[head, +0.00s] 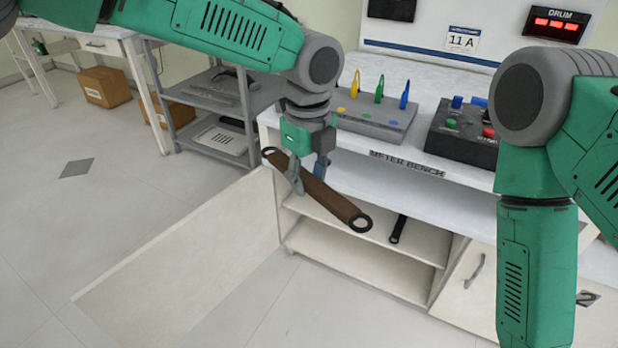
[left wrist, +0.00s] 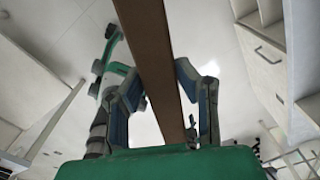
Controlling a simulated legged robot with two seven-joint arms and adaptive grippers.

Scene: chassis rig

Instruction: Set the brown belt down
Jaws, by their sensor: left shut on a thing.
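The brown belt (head: 325,196) is a flat brown strip with a dark ring at each end. My left gripper (head: 308,180) is shut on it near its middle, in front of the bench. The belt slants down to the right in the head view, its right ring in front of the open cabinet shelves. In the left wrist view the belt (left wrist: 158,60) runs between the two fingers of the left gripper (left wrist: 165,100). My right arm shows at the right of the head view, but its gripper is out of the frame.
The meter bench (head: 440,190) has an open lower cabinet with shelves (head: 335,222); a dark handled item (head: 398,229) lies there. An open door panel (head: 190,240) stands left. On top are a peg board (head: 375,115) and a control box (head: 460,135). A grey rack (head: 215,100) stands behind.

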